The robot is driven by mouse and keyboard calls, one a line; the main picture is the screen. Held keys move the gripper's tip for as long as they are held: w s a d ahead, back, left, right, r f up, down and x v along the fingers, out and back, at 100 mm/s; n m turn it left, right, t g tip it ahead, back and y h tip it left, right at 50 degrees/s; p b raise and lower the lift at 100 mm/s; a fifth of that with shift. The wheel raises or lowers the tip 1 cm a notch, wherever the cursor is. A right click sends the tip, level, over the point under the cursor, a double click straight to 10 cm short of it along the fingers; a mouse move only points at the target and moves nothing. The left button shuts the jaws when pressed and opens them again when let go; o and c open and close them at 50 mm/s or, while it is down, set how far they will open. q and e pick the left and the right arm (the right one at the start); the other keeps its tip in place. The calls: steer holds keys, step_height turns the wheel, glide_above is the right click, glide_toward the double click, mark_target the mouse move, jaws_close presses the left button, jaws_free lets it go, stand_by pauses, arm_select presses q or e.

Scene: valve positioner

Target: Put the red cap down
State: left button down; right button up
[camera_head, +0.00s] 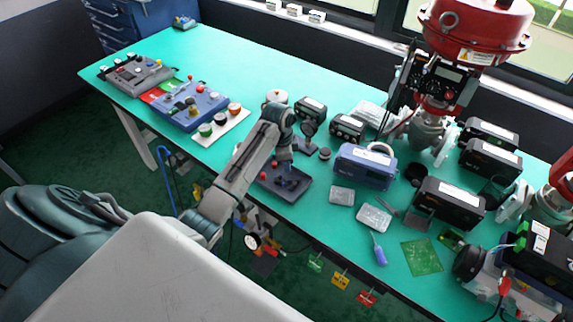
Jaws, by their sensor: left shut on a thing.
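My left arm reaches in over the table, and its left gripper (286,178) points down over a dark shallow tray (298,193) near the table's front edge. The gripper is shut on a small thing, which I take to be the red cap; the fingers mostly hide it. A little red (274,163) shows beside the fingers. I cannot tell whether the cap touches the tray. A white strip (238,123) to the left holds several round caps with coloured tops. My right gripper is not in view.
A blue panel (187,108) and a grey panel (132,76) with knobs lie at the left. A blue-grey box (364,168) stands right of the tray. A purple-handled tool (379,252) lies near the front edge.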

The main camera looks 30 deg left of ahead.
arm_select(q)
step_height(320, 180, down, 2)
steer(key=shift+f, duration=0.1)
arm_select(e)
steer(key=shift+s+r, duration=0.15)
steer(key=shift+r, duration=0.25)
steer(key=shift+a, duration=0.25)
arm_select(q)
steer(key=c, duration=1.7)
jaws_free()
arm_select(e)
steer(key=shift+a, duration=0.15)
